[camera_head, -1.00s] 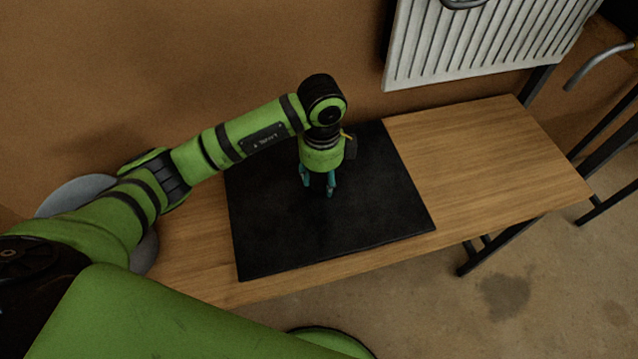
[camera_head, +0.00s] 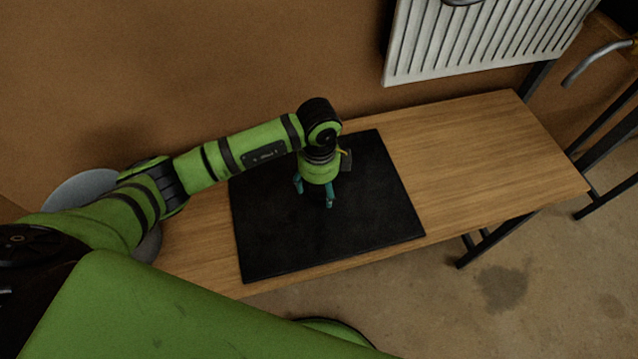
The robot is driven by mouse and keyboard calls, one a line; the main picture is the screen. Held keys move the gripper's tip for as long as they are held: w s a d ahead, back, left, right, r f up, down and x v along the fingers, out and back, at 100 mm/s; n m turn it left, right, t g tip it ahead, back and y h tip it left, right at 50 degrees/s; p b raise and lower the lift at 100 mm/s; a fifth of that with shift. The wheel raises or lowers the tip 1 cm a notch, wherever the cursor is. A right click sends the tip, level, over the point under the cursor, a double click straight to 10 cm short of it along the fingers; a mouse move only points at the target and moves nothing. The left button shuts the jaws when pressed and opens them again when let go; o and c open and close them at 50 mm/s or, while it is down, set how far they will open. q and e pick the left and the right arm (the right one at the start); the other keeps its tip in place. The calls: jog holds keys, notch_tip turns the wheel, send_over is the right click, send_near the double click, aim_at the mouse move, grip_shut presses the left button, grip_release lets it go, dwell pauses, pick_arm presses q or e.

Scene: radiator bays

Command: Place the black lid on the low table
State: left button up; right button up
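The black lid (camera_head: 375,205) is a flat, dark, square plate. It lies on the left part of the low table (camera_head: 480,135), a long wooden-topped bench against the wall. My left gripper (camera_head: 315,195) is over the middle of the lid, pointing down, with its teal fingers spread apart. It is open, and I see nothing gripped between the fingers. Any handle on the lid is too dark to make out. My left arm hides the lid's back left part. My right gripper is not in view.
A white radiator (camera_head: 485,40) hangs on the brown wall behind the table. A round grey object (camera_head: 75,190) shows behind my arm at the left. Dark metal frame bars (camera_head: 608,145) stand at the right. The table's right half is bare.

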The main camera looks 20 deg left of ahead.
aim_at(319, 188)
pick_arm(q)
jog(key=shift+r, duration=0.1)
jog(key=shift+r, duration=0.2)
notch_tip(319, 188, up, 12)
jog(key=b, duration=0.1)
jog(key=shift+f+b, duration=0.2)
jog(key=shift+b, duration=0.1)
dwell(1.4)
